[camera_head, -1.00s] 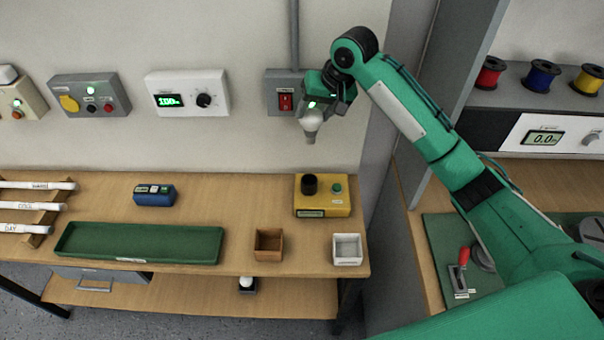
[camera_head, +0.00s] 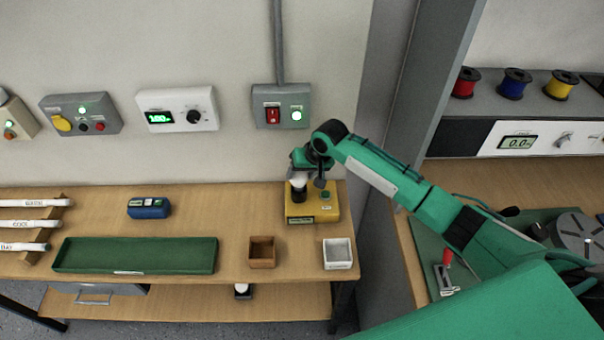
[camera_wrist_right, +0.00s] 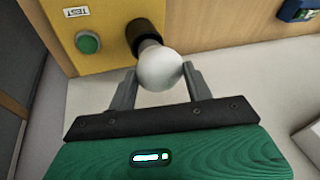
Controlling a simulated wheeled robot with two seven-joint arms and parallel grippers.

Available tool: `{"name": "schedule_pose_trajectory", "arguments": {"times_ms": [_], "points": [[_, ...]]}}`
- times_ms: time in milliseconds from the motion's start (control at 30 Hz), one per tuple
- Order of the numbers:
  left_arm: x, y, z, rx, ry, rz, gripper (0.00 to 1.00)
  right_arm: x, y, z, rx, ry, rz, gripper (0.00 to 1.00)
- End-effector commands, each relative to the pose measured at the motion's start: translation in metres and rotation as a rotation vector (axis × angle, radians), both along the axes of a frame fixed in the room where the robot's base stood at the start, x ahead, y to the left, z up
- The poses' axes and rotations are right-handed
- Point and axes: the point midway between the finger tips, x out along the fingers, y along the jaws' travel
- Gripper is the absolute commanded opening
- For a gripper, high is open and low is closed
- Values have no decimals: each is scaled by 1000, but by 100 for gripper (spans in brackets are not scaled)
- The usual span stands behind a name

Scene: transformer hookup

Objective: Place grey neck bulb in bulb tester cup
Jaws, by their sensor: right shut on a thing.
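My right gripper (camera_head: 307,176) is shut on the bulb (camera_head: 298,179) above the yellow bulb tester (camera_head: 325,206). In the right wrist view the bulb's white globe (camera_wrist_right: 160,68) sits between the two fingertips (camera_wrist_right: 160,78), and its grey neck (camera_wrist_right: 149,43) points into the black tester cup (camera_wrist_right: 140,28). The neck's lower end is hidden by the cup; I cannot tell how deep it sits. The tester's green button (camera_wrist_right: 88,42) is beside the cup. My left gripper is not in view.
A brown wooden box (camera_head: 262,252) and a white box (camera_head: 338,253) stand near the bench's front edge. A green tray (camera_head: 135,255) lies to the left, with a blue device (camera_head: 149,208) behind it. The wall switch box (camera_head: 281,106) is above the tester.

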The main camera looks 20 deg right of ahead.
Motion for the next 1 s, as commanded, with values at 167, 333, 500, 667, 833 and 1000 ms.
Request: {"name": "schedule_pose_trajectory", "arguments": {"times_ms": [167, 333, 500, 667, 833, 1000], "points": [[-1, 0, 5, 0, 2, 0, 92, 0, 0, -15, 0, -2, 0, 16], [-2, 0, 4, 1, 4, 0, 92, 0, 0, -16, 1, -2, 1, 16], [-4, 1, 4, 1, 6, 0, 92, 0, 0, -18, 1, -1, 0, 16], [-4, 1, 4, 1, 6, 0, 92, 0, 0, -19, 0, -1, 1, 73], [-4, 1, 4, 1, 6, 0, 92, 0, 0, -19, 0, -1, 1, 73], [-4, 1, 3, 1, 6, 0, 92, 0, -1, -14, 0, -3, 0, 73]]}}
